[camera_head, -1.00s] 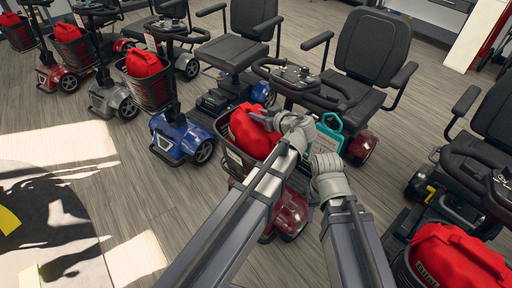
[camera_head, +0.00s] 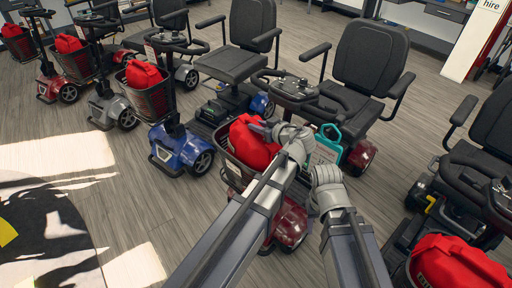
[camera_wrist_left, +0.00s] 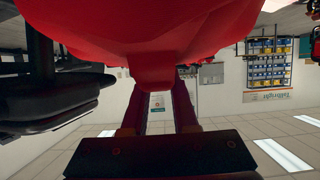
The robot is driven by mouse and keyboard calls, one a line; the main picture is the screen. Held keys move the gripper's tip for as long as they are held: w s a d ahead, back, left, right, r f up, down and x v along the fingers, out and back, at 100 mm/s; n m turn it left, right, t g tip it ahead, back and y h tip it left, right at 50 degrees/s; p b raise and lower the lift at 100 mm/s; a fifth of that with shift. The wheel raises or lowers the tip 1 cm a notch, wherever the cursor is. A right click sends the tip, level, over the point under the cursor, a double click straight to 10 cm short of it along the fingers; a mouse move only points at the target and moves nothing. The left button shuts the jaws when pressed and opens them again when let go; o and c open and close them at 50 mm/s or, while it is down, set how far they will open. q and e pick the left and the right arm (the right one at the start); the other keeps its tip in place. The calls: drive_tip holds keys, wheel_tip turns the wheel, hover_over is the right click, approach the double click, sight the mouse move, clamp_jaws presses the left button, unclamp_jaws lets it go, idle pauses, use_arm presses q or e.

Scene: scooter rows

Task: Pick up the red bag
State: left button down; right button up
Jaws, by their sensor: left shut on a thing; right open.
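The red bag (camera_head: 252,145) sits in the front basket (camera_head: 228,170) of the red scooter in the middle of the head view. My left gripper (camera_head: 262,130) is shut on the upper part of this bag, and my wrist hides its right side. In the left wrist view the red bag (camera_wrist_left: 140,40) fills the top, and the two fingers (camera_wrist_left: 158,105) reach up to it. My right gripper (camera_head: 323,160) is just right of the basket, near a teal item (camera_head: 328,143), with no bag at it; its fingers are mostly hidden.
Other scooters carry red bags in their baskets: a blue one (camera_head: 180,148) at left, more at far left, and one at lower right (camera_head: 455,265). Open wooden floor (camera_head: 150,210) lies at left front.

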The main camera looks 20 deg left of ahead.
use_arm(q)
drive_tip(key=shift+r, duration=0.2)
wheel_tip(320, 180, up, 18)
drive_tip(key=p, duration=1.8)
drive_tip(key=shift+f, duration=0.15)
